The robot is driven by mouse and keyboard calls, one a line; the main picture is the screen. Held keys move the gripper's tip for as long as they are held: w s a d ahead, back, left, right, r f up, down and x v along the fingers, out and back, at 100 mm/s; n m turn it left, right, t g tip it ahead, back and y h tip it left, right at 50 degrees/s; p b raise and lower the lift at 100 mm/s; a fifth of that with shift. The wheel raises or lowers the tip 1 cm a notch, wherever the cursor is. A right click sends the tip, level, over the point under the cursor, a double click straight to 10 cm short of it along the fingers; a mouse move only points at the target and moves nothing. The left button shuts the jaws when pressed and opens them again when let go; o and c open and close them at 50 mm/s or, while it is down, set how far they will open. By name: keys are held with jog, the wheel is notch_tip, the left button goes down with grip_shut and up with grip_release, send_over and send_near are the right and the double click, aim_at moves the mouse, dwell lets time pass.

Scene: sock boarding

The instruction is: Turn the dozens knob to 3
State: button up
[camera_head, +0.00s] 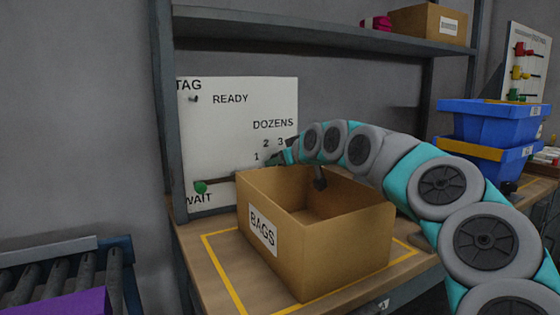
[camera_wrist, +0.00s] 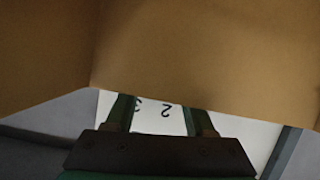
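The white panel (camera_head: 228,130) on the shelf's back carries the word DOZENS (camera_head: 273,124) with the numbers 1, 2 and 3 below it. My gripper (camera_head: 280,157) is at the panel by these numbers, beyond the cardboard box. The dozens knob cannot be made out, so its pointing is not visible. In the wrist view my gripper (camera_wrist: 158,106) has its two fingers apart, with the upside-down 2 and 3 on the panel (camera_wrist: 150,120) showing between and beside them. The fingertips meet the box's edge in that view, so whether they touch the knob is hidden.
An open cardboard box labelled BAGS (camera_head: 262,231) stands on the table just below my arm, and its wall (camera_wrist: 200,50) fills the upper wrist view. A green-ended lever (camera_head: 200,187) is near WAIT. Blue bins (camera_head: 490,122) stand at right. A shelf (camera_head: 320,32) runs above.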

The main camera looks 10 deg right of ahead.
grip_shut()
jog(key=shift+m+y+p, duration=0.3)
jog(key=shift+m+p, duration=0.15)
jog(key=shift+m, duration=0.15)
jog(key=shift+o, duration=1.4)
grip_release()
jog(key=shift+d, duration=0.1)
jog(key=b+v, duration=0.1)
jog(key=v, duration=0.6)
jog(key=shift+s+d+r, duration=0.15)
jog(key=shift+s+r, duration=0.05)
jog(key=shift+s, duration=0.1)
jog(key=shift+o, duration=0.3)
